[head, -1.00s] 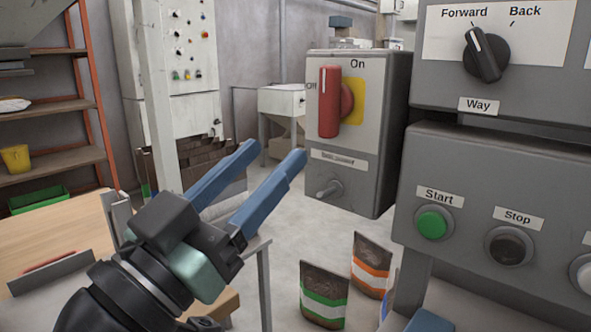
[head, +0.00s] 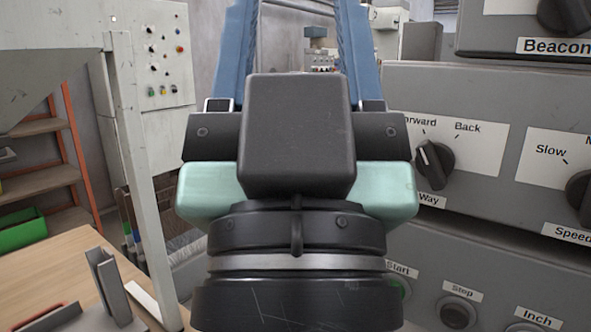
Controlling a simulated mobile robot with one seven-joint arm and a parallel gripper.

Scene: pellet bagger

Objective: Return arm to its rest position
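My gripper (head: 296,55) is large and close in the middle of the head view. Its two blue fingers point up and stand wide apart, with nothing between them but the background. The black wrist and pale green body below it hide much of the scene behind. The fingertips run out of the top of the picture. My gripper is in front of the grey control panels (head: 483,98) and touches nothing that I can see.
The panels fill the right side, with the Way knob (head: 434,165) just right of my gripper and the Stop button (head: 457,312) lower. A pale post (head: 143,190) stands left. A wooden table (head: 58,262) lies lower left, near orange-framed shelves (head: 45,172).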

